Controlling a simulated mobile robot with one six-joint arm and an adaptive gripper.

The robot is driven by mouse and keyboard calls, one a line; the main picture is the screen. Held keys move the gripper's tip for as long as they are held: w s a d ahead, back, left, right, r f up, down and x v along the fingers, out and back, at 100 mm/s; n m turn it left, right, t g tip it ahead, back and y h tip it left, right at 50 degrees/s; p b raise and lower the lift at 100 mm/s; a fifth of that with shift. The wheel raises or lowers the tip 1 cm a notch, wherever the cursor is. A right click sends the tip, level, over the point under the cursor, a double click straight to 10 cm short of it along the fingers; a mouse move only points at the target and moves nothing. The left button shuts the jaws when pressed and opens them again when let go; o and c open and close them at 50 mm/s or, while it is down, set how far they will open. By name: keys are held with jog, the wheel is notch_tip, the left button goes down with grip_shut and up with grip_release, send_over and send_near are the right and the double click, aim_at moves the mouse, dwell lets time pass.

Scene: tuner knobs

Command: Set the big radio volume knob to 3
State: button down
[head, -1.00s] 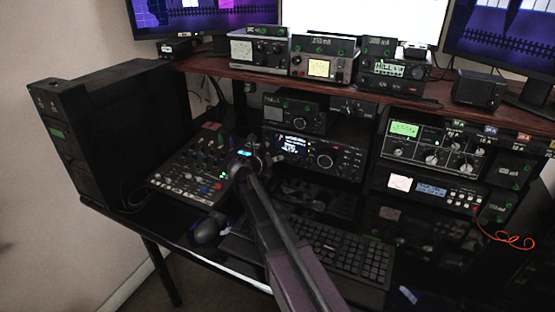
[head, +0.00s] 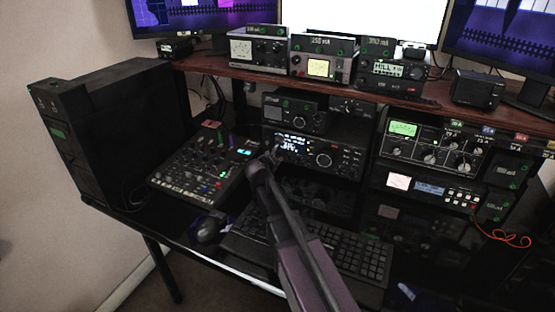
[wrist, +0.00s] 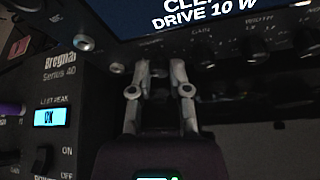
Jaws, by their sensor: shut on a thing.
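The big radio (head: 345,164) stands on the lower shelf, with a lit display (head: 293,142) and a large round dial (head: 324,160). In the head view my gripper (head: 270,154) is at the radio's lower left, below the display. In the wrist view my gripper (wrist: 160,75) is shut on a small dark knob on the radio's front, just under the display (wrist: 205,15) that reads "DRIVE 10 W". The fingers hide most of that knob, so its label and pointer cannot be read. More small knobs (wrist: 254,47) sit to the right.
A mixer panel (head: 195,168) lies to the left of my gripper. In the wrist view a "Bregnar Serius 40" panel (wrist: 62,75) stands close on the left. A keyboard (head: 350,252) and a mouse (head: 210,228) lie on the desk in front. Shelf edges are above.

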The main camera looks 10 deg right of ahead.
jog(key=shift+s+d+m+t+y+b, duration=0.15)
jog(key=shift+m+t+y+b, duration=0.15)
jog(key=shift+m, duration=0.4)
jog(key=shift+s+a+m+t+y+b, duration=0.1)
jog(key=shift+m+t+y+b, duration=0.2)
jog(key=shift+m, duration=0.4)
jog(key=c, duration=0.6)
grip_release()
jog(key=shift+w, duration=0.1)
